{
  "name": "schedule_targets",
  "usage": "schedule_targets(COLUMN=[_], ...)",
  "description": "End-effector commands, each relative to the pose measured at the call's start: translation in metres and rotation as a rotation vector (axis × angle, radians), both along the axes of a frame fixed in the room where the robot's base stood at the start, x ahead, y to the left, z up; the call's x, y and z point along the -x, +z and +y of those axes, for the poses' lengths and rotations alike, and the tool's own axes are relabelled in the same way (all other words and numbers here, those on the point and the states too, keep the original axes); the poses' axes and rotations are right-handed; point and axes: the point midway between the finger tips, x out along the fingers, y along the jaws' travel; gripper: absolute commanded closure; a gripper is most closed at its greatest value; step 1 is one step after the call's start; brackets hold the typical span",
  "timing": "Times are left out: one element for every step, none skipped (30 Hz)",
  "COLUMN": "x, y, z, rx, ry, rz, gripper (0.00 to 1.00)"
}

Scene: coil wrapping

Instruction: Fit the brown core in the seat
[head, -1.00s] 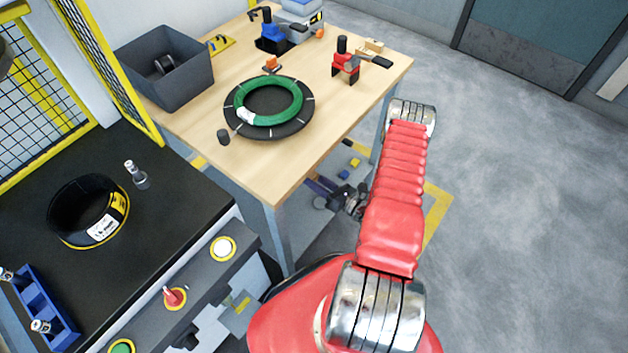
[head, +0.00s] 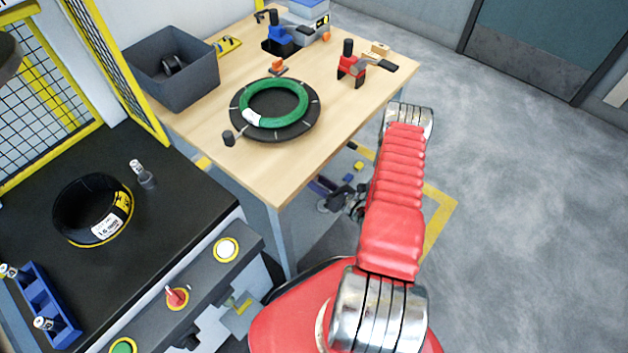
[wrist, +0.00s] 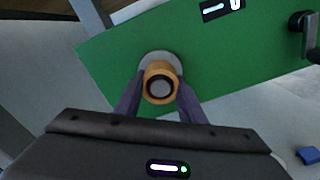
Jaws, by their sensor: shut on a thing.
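In the wrist view my gripper (wrist: 160,100) has its two dark purple fingers closed on the sides of the brown core (wrist: 150,70), a short orange-brown ring with a dark and grey round centre. Behind the core is a pale grey round disc (wrist: 172,58) on a green panel (wrist: 110,55), seemingly the seat. The core overlaps the lower part of the disc. I cannot tell whether they touch. In the head view my gripper is mostly hidden beyond my red arm, low beside the table, and the core does not show.
A wooden table (head: 210,120) holds a green coil (head: 268,127) on a black disc, a grey bin (head: 195,85) and tools. A black bench (head: 150,215) with a black coil (head: 75,225) stands at left. A black knob (wrist: 298,22) is on the green panel's right. Floor at right is clear.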

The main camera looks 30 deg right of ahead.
Motion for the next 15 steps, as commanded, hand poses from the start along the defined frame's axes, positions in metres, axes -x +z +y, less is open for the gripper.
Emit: schedule_targets(x=[-0.0011, -0.0016, -0.0021, -0.0027, -0.0032, -0.0038, -0.0043, -0.0047, -0.0054, -0.0059, -0.0064, -0.0071, -0.0075, -0.0073, -0.0072], y=[0.0002, 0.0002, 0.0002, 0.0002, 0.0002, 0.0001, 0.0002, 0.0002, 0.0002, 0.0002, 0.0003, 0.0002, 0.0003, 0.0002, 0.0002], z=[0.0005, 0.0007, 0.0009, 0.001, 0.0012, 0.0013, 0.0014, 0.0016, 0.0017, 0.0019, 0.002, 0.0021, 0.0024, 0.0021, 0.0021], rx=[0.0, 0.0, 0.0, 0.0, 0.0, 0.0, 0.0, 0.0, 0.0, 0.0, 0.001, 0.001, 0.001, 0.0, 0.0], ry=[0.001, 0.001, 0.001, 0.001, 0.001, 0.001, 0.0, 0.0, -0.001, -0.001, -0.001, -0.001, -0.001, -0.001, -0.001], rz=[0.0, 0.0, 0.0, 0.0, 0.0, 0.0, 0.0, 0.0, -0.001, -0.001, -0.001, -0.001, -0.001, 0.0, 0.0], gripper=[0.86, 0.86, 0.86, 0.86, 0.86, 0.86, 0.86, 0.86, 0.86, 0.86, 0.86, 0.86, 0.86, 0.62, 0.59])
